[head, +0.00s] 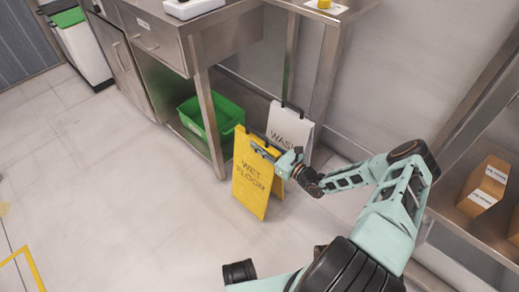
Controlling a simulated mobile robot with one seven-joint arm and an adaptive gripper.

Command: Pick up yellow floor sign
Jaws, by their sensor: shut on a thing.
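The yellow floor sign (252,180) reads "WET FLOOR" and stands upright, slightly tilted, in the middle of the head view. My gripper (268,152) is at the sign's upper right part, below its top edge, and is shut on it. The fingertips are small and partly hidden against the sign. I cannot tell whether the sign's lower edge touches the floor.
A white sign (290,126) with dark lettering stands just behind the yellow one. A green crate (212,117) sits under the steel table (205,100) to the left. Cardboard boxes (484,184) lie on a shelf at right.

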